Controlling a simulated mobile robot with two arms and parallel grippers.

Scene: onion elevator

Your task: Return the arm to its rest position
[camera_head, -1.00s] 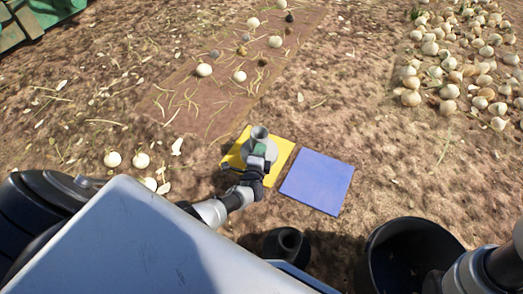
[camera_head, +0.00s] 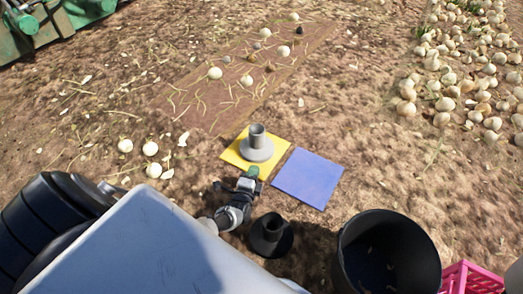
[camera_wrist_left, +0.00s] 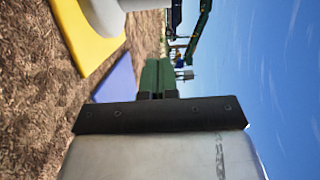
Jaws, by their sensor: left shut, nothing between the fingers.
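My left arm comes in from the left in the head view, and its left gripper (camera_head: 252,173) is shut and empty. It sits low at the near edge of the yellow mat (camera_head: 238,158), just in front of the grey flanged pipe piece (camera_head: 257,148) standing upright on that mat. In the left wrist view the green fingers (camera_wrist_left: 157,75) are closed together, with the yellow mat (camera_wrist_left: 80,35) and the base of the grey piece (camera_wrist_left: 103,15) at upper left. My right gripper is out of view.
A blue mat (camera_head: 308,178) lies right of the yellow one. A dark flanged piece (camera_head: 270,236) stands near my base. A black bucket (camera_head: 350,265) and a pink crate (camera_head: 462,280) are at lower right. Pale onions lie at left, on the brown strip (camera_head: 215,118) and at upper right.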

